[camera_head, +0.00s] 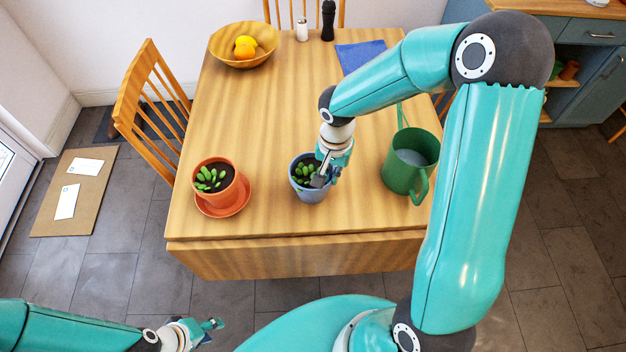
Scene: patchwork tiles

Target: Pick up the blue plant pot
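The blue plant pot (310,193) stands upright near the front edge of the wooden table, with a green leafy plant in dark soil. My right gripper (322,178) reaches down from above at the pot's right rim, with its fingers over the rim. The fingers are small and partly hidden, so I cannot tell whether they are closed on the rim. My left gripper (212,331) is low at the bottom left, in front of the table and over the floor. Its fingers look spread apart, with nothing between them.
An orange pot (232,187) on an orange saucer (238,208) stands to the left. A green watering can (395,176) stands close on the right. A fruit bowl (227,52), shakers and a blue cloth (360,55) lie further back. The table's middle is clear.

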